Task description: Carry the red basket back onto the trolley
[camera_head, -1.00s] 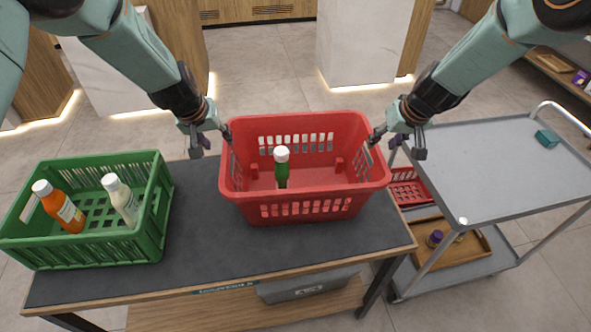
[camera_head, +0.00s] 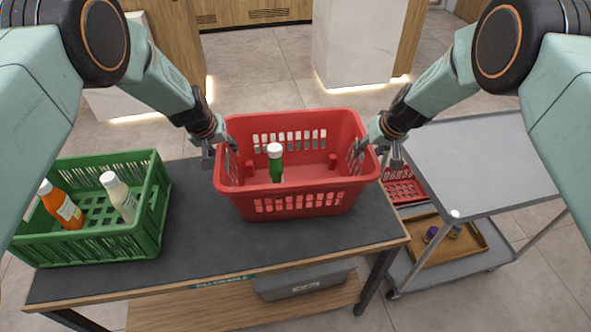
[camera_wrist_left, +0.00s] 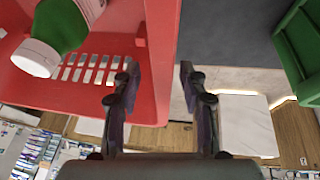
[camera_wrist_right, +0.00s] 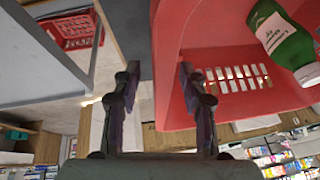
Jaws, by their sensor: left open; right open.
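The red basket (camera_head: 300,204) stands upright on the dark-topped counter and holds a green bottle with a white cap (camera_head: 276,165). My left gripper (camera_head: 221,152) is open at the basket's left end; in the left wrist view the basket's wall (camera_wrist_left: 160,55) lies between its two fingers. My right gripper (camera_head: 377,150) is open at the right end; in the right wrist view the wall (camera_wrist_right: 167,60) lies between its fingers. The trolley (camera_head: 480,165) is at the right, its grey top partly hidden by my right arm; the visible part is bare.
A green crate (camera_head: 110,243) with an orange bottle (camera_head: 62,207) and a white bottle (camera_head: 119,198) stands on the counter's left. The trolley's lower shelf holds another red basket (camera_head: 402,190) and a wooden tray (camera_head: 468,240). A narrow gap separates counter and trolley.

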